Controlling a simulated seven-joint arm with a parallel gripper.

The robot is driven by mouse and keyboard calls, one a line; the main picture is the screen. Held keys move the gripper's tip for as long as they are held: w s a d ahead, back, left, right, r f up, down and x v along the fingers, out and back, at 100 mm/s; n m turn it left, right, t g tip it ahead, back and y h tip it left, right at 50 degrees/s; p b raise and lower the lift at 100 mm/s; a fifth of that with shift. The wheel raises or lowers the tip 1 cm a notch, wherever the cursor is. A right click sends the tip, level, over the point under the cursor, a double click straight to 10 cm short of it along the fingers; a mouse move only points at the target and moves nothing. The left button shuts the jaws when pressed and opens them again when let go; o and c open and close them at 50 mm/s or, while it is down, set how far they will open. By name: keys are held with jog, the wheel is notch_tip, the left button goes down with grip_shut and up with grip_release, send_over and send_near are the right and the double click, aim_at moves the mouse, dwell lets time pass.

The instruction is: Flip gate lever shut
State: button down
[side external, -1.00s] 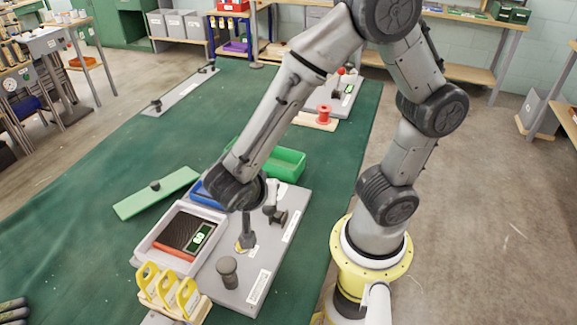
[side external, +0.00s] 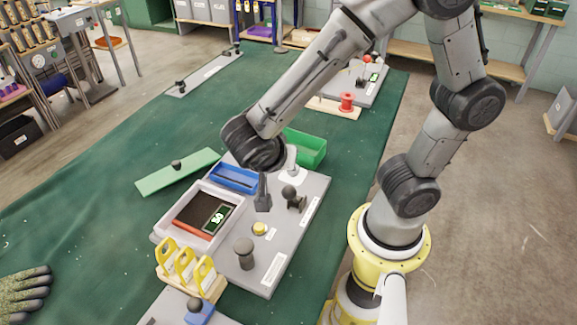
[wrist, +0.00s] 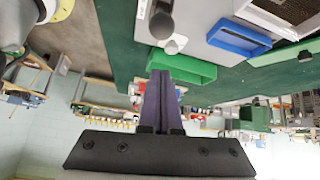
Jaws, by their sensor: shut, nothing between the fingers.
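A dark ball-ended lever (side external: 290,192) stands on the grey board (side external: 310,190), with a pale rounded part beside it; I cannot tell for certain that it is the gate lever. My gripper (side external: 263,206) points down just left of this lever, its fingers shut and empty, apparently above the board. In the wrist view the shut fingers (wrist: 160,74) point toward a dark round knob (wrist: 162,24) and a pale cylinder. A yellow button (side external: 260,228) and a dark upright knob (side external: 243,252) are on the board nearer the camera.
A pale tray (side external: 165,225) with a lit display sits left of the board. Behind are a blue bin (side external: 235,177) and a green bin (side external: 308,148). Yellow hooks (side external: 183,265) stand in front. A green plate (side external: 180,170) lies left. A gloved hand (side external: 25,290) shows at lower left.

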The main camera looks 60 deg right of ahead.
jog(key=a+r, duration=0.3)
jog(key=a, duration=0.3)
jog(key=shift+s+a+r, duration=0.15)
jog(key=shift+s+r, duration=0.1)
jog(key=s+d+r+n+t+y, duration=0.4)
jog(key=s+d+r+n+y, duration=0.2)
jog(key=n, duration=0.9)
jog(key=shift+s+d+r+n+t+y, duration=0.2)
jog(key=shift+s+d+n+t+y, duration=0.15)
jog(key=shift+d+y, duration=0.7)
